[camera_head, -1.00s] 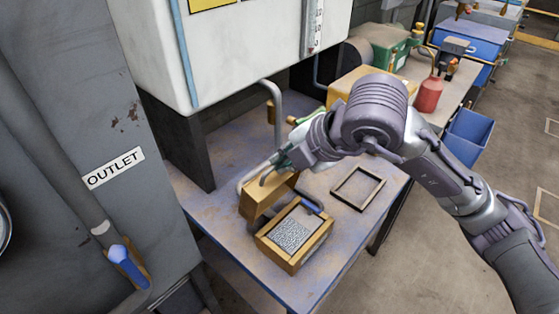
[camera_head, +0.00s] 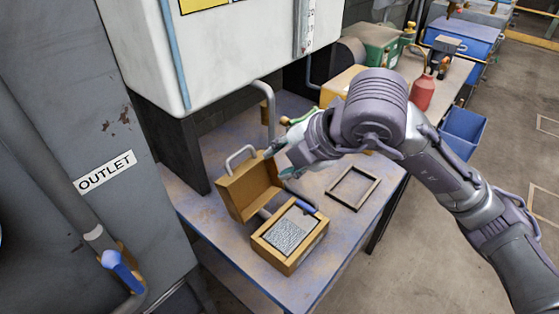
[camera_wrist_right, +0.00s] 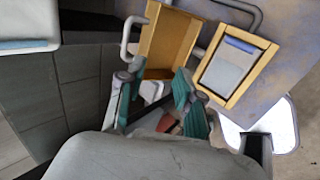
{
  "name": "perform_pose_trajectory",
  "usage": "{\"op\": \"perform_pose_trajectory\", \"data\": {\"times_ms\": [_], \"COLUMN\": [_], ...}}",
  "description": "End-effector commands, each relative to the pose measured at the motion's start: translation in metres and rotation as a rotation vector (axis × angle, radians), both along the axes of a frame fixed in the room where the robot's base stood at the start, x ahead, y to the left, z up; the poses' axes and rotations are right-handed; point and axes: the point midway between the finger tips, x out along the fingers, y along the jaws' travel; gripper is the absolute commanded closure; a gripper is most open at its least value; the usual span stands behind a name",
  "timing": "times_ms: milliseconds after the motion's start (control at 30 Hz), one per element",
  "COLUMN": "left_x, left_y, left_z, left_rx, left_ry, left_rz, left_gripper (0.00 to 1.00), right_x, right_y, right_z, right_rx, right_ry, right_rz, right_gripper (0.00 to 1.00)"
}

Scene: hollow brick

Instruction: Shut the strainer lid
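The strainer box (camera_head: 265,245) stands on the blue table, open at the top, with a grey mesh (camera_head: 290,232) inside. It also shows in the right wrist view (camera_wrist_right: 262,68). Its tan lid (camera_head: 245,192) stands raised at the box's left far side, with a grey loop handle (camera_head: 240,153). In the right wrist view the lid (camera_wrist_right: 152,45) is just beyond my fingertips. My right gripper (camera_head: 280,158) is at the lid's upper right edge; its teal fingers (camera_wrist_right: 157,75) are apart with nothing between them. Whether a finger touches the lid is unclear. My left gripper is out of view.
A dark square frame (camera_head: 353,188) lies right of the box. A large white tank (camera_head: 230,50) overhangs the table's back, with a bent grey pipe (camera_head: 269,105) beneath. A valve with blue handle (camera_head: 120,270) is at lower left. A yellow box (camera_head: 342,85) stands behind my arm.

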Motion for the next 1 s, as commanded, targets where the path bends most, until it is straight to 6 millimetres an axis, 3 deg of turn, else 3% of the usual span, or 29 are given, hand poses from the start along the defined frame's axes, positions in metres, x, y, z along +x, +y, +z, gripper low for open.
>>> {"op": "perform_pose_trajectory", "data": {"times_ms": [300, 500, 1000], "left_x": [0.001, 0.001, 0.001], "left_y": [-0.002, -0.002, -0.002], "left_z": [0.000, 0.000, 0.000], "left_rx": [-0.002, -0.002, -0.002], "left_ry": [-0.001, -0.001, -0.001], "left_rz": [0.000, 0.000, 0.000], "left_gripper": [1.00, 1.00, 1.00], "right_x": [-0.029, -0.043, -0.049], "right_y": [-0.031, -0.044, -0.049], "right_z": [0.052, 0.074, 0.081], "right_rx": [-0.001, -0.001, -0.002], "right_ry": [-0.006, -0.003, 0.001], "right_rz": [-0.002, -0.001, -0.001], "right_gripper": [0.65, 0.65, 0.65]}}
